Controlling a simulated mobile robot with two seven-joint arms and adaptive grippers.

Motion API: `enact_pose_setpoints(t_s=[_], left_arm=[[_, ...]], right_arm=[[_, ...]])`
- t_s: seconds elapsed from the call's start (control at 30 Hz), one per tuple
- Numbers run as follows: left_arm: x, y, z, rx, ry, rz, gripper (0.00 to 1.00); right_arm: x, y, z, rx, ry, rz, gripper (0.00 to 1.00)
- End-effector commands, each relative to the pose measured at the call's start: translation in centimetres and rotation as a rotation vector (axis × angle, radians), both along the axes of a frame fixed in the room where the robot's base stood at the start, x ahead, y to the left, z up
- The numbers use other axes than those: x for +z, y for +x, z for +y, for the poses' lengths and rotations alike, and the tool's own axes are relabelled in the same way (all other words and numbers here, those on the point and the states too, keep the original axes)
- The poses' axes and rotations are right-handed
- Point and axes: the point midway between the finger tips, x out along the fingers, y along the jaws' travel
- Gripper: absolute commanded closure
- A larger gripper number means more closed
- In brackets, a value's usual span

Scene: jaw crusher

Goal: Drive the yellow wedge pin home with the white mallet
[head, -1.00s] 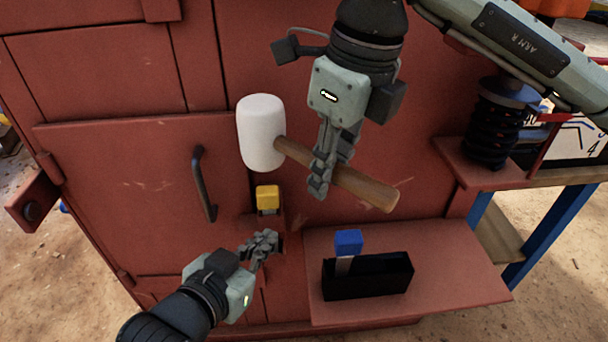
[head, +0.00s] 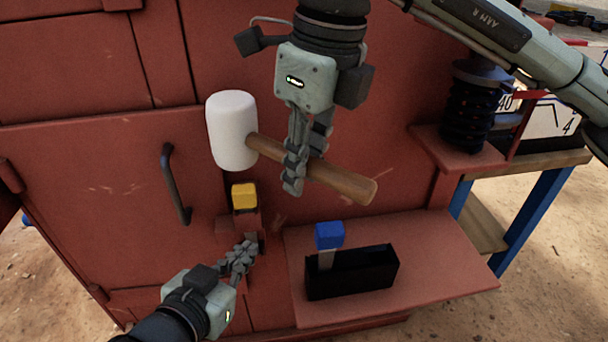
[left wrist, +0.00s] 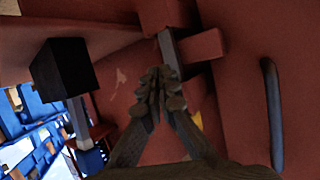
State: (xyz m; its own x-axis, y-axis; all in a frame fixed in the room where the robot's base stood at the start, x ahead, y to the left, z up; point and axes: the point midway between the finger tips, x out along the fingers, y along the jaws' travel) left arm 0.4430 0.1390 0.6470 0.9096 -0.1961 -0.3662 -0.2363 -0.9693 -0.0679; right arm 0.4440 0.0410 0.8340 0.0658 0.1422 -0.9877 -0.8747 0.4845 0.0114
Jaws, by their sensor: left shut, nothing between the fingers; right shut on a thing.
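The white mallet (head: 232,131) is held by its wooden handle (head: 340,182) in my right gripper (head: 294,180). Its white head hangs above and slightly left of the yellow wedge pin (head: 244,196), apart from it in the head view. The pin stands upright in a red bracket (head: 228,229) on the machine's front; its lower part is hidden. My left gripper (head: 246,252) is shut and empty just below the bracket. In the left wrist view its fingertips (left wrist: 160,85) are together near a grey bar (left wrist: 172,60) by the bracket; I cannot tell whether they touch.
A dark door handle (head: 174,185) sticks out left of the pin. A black spring (head: 470,105) stands at the upper right.

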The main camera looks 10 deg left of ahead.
Motion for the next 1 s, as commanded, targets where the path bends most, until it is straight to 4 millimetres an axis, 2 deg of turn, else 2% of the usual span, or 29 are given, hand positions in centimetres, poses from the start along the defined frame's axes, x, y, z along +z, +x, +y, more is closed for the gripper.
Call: enact_pose_setpoints(t_s=[0.07, 0.47, 0.7, 0.77, 0.83, 0.93, 1.0], left_arm=[[0.4, 0.0, 0.0, 0.0, 0.0, 0.0, 1.0], [0.3, 0.0, 0.0, 0.0, 0.0, 0.0, 1.0], [1.4, 0.0, 0.0, 0.0, 0.0, 0.0, 1.0], [0.2, 0.0, 0.0, 0.0, 0.0, 0.001, 1.0], [-3.2, 0.0, 0.0, 0.0, 0.0, 0.002, 1.0], [-6.6, 0.0, 0.0, 0.0, 0.0, 0.001, 1.0], [-4.5, 0.0, 0.0, 0.0, 0.0, -0.002, 1.0]], right_arm=[[0.8, 0.0, 0.1, 0.0, 0.003, -0.001, 1.0], [0.7, 0.0, 0.0, 0.0, 0.002, -0.001, 1.0], [1.9, 0.1, 0.1, 0.0, -0.023, 0.007, 1.0], [0.5, 0.1, 0.0, 0.0, -0.032, 0.012, 1.0], [-3.0, 0.1, 0.0, 0.0, -0.036, 0.014, 1.0], [-6.8, 0.1, 0.0, 0.0, -0.028, 0.011, 1.0], [-4.7, 0.1, 0.0, 0.0, -0.026, 0.009, 1.0]])
